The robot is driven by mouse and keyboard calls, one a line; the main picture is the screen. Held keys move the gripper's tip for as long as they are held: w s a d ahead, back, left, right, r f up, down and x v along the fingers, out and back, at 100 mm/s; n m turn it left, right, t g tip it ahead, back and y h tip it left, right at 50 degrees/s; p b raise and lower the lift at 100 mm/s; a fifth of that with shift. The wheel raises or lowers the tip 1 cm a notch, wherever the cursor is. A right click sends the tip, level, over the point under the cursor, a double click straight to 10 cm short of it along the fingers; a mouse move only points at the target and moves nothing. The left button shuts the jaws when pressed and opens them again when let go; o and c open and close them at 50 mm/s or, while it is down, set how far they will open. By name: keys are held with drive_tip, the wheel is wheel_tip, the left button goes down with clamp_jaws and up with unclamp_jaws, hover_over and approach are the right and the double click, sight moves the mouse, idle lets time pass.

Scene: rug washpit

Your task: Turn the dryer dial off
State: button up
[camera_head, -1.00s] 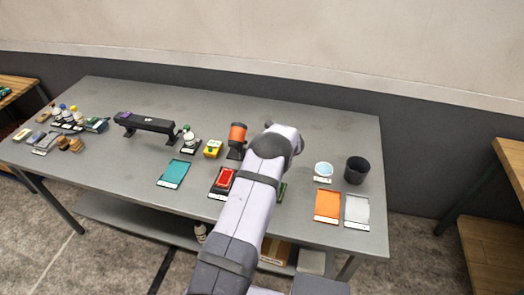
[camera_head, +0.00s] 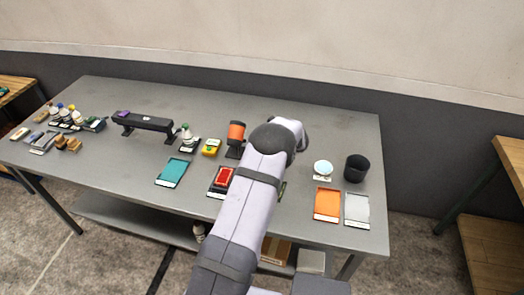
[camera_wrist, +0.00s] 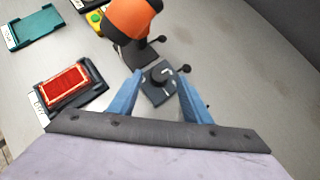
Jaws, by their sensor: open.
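The dryer (camera_head: 236,138), with an orange barrel and a black stand, stands on the grey table just left of my arm. In the wrist view the dryer (camera_wrist: 132,18) is at the top, partly cut off. Just below it is a dark square base with a round black dial (camera_wrist: 160,76) and a pale mark. My gripper (camera_wrist: 160,80) is open, its blue fingers on either side of the dial in the picture. I cannot tell whether they touch it or how high they are. In the head view my arm hides the gripper and the dial.
A red pad in a black tray (camera_wrist: 66,88) and a teal tray (camera_wrist: 34,30) lie left of the gripper. An orange tray (camera_head: 327,204), a grey tray (camera_head: 357,208) and a dark cup (camera_head: 357,167) stand on the right. The table's back right is clear.

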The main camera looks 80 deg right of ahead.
drive_tip(key=b+v, duration=0.1)
drive_tip(key=v, duration=0.3)
idle(0.5)
